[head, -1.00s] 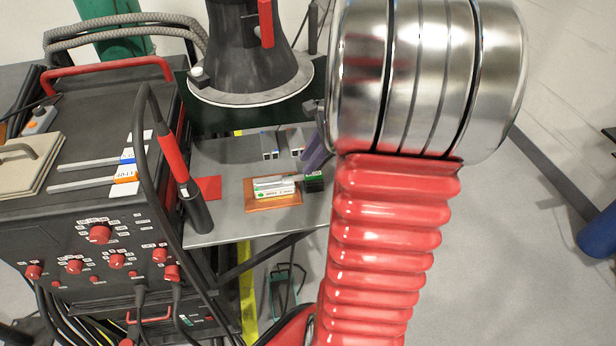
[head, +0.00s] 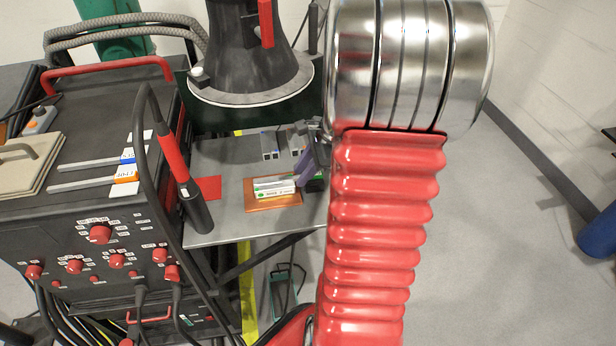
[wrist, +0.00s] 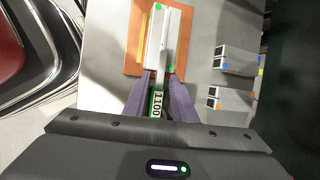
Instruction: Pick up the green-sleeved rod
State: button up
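The green-sleeved rod shows in the wrist view as a thin grey bar with a green sleeve (wrist: 157,103) marked 1100 at its near end. The bar runs forward along white and grey blocks (wrist: 152,38) on a copper plate (wrist: 133,66). My gripper (wrist: 159,74) is open, its purple fingers on either side of the rod and sleeve, with gaps showing. In the head view my gripper (head: 311,170) is over the right end of the blocks (head: 273,186), partly hiding the sleeve. The fingers' height relative to the rod is hard to tell.
Two small metal blocks (wrist: 232,60) (wrist: 219,98) stand right of the plate. A grey table (head: 225,222) bears the plate. A dark conical stand (head: 245,65) is behind. A black control box (head: 90,215) with a red-handled torch (head: 175,160) is at left.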

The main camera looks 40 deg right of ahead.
jog(key=shift+c, duration=0.2)
grip_shut()
dwell(0.3)
